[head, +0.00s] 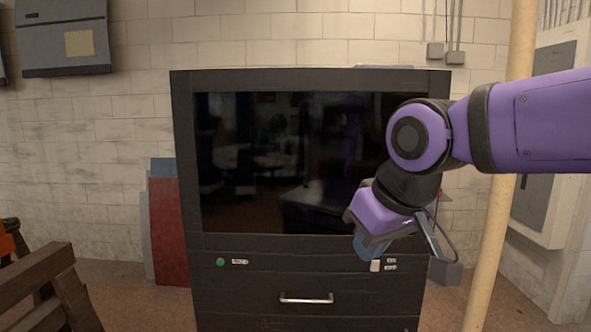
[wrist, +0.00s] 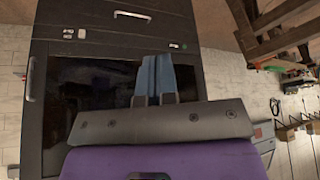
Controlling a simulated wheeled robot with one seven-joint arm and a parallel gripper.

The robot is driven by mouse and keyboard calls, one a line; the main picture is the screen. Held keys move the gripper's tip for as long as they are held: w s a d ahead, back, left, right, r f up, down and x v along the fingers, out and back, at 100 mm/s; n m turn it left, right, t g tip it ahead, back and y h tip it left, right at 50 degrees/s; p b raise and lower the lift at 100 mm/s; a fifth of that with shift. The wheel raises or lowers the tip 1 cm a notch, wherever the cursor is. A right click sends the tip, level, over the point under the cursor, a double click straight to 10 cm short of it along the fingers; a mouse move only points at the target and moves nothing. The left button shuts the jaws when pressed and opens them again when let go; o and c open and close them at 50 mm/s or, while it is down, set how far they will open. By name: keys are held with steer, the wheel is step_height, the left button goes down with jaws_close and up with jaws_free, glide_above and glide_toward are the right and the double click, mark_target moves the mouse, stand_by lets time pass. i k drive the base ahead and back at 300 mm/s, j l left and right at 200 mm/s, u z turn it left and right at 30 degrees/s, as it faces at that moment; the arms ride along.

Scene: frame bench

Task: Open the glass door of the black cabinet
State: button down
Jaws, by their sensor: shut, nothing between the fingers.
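The black cabinet (head: 183,170) stands against the wall in the head view. Its dark, reflective glass door (head: 290,150) fills the upper front and looks closed. The wrist view shows the cabinet upside down, with the glass (wrist: 95,85) behind my gripper. A light vertical handle (wrist: 31,79) shows at the door's left side there; in the head view my arm hides that side. My gripper (head: 366,247) is in front of the lower right of the glass. Its blue fingers (wrist: 155,78) are shut and empty, apart from the handle.
Below the glass are a green button (head: 220,262), a white switch (head: 375,266) and a drawer with a metal handle (head: 306,299). A pale pole (head: 497,225) stands to the right. A wooden trestle (head: 40,275) is at the lower left. Red and blue panels (head: 168,225) lean left of the cabinet.

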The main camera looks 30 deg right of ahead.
mark_target(262, 165)
steer(key=i, duration=0.2)
steer(key=i+z, duration=0.15)
steer(key=z, duration=0.35)
steer(key=j+z, duration=0.15)
steer(key=z, duration=1.55)
steer(key=i+j, duration=0.05)
steer(key=j, duration=0.05)
